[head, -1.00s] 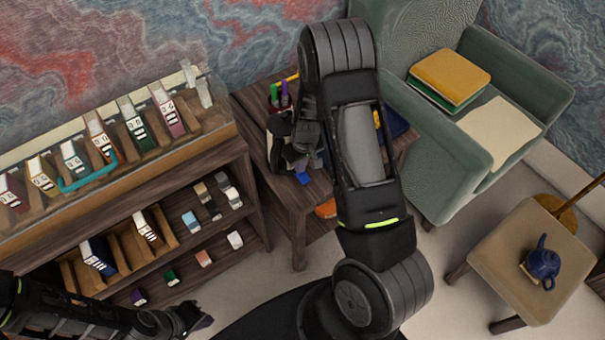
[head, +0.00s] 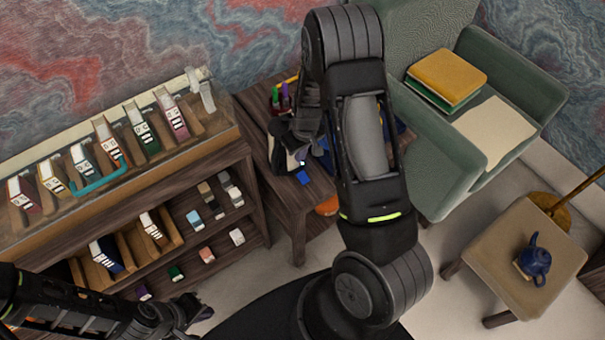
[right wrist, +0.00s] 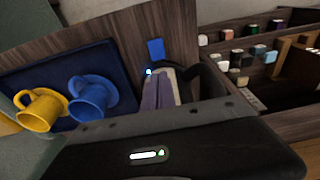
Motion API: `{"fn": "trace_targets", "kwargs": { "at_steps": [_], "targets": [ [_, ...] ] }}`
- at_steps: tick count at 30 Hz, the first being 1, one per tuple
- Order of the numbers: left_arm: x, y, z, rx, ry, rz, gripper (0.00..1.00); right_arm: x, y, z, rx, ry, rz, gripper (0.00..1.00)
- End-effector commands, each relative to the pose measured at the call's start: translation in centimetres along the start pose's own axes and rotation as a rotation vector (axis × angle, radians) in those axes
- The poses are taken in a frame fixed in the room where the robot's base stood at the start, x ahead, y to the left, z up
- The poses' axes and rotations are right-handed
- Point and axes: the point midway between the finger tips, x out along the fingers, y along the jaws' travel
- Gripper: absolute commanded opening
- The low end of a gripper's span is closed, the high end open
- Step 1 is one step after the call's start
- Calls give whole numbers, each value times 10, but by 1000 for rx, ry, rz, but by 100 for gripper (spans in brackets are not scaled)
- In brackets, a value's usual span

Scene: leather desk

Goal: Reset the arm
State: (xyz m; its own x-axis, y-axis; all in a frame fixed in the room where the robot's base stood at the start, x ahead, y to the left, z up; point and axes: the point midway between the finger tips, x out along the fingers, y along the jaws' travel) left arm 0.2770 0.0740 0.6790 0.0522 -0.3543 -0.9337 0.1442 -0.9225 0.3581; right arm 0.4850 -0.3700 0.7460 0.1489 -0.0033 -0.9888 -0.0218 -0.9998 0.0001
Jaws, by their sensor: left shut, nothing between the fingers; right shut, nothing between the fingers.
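My right arm rises through the middle of the head view and bends at the top. Its right gripper (head: 308,145) is small and partly hidden by my own arm, above the side table (head: 292,190); it is shut and empty. A black and white item (head: 283,158) lies just beside it on the table. My left gripper (head: 192,314) is low at the left, shut and empty, in front of the shelf unit. The right wrist view shows the table top from close above, with my dark wrist housing across the bottom.
The shelf unit (head: 150,185) with several boxes stands at left. A green armchair (head: 440,185) with books (head: 447,75) is at right. A stool (head: 500,262) bears a blue teapot (head: 535,262). Yellow (right wrist: 38,110) and blue (right wrist: 88,98) cups sit on a dark blue tray (right wrist: 60,65).

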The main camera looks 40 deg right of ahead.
Motion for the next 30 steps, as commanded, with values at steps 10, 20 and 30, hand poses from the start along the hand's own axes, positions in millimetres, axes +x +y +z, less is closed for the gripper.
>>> {"fn": "trace_targets", "kwargs": {
  "at_steps": [10,20,30],
  "targets": [
    [0,0,0,0,0,0,0,0,0,0,0,0,0,0],
    [3,-4,4,-8,-9,-11,0,33,-58,42,24,-37,-47,0],
    [3,-4,4,-8,-9,-10,0,56,-235,182,115,-116,-250,0]
  ]
}}
